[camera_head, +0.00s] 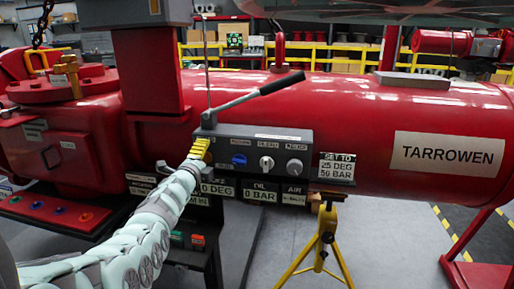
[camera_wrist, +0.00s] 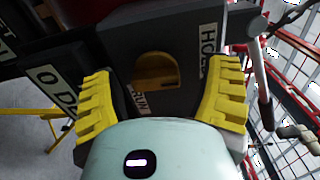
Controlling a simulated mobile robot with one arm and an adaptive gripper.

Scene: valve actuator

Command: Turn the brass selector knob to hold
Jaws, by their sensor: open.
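The brass selector knob (camera_wrist: 157,70) shows in the wrist view on the grey front of a control box. A label reading HOL, partly cut off, is on its right, and a RUN label is just below it. My gripper (camera_wrist: 163,72) is open, with one yellow finger on either side of the knob and gaps between. I cannot tell which label the knob points to. In the head view my gripper (camera_head: 201,149) is at the left end of the control box (camera_head: 255,137) and hides the brass knob.
A blue knob (camera_head: 238,159), a white knob (camera_head: 266,163) and a grey knob (camera_head: 294,167) sit to the right on the box. A lever (camera_head: 255,93) rises above it. The red cylinder (camera_head: 380,130) stands behind, and a yellow stand (camera_head: 323,235) below.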

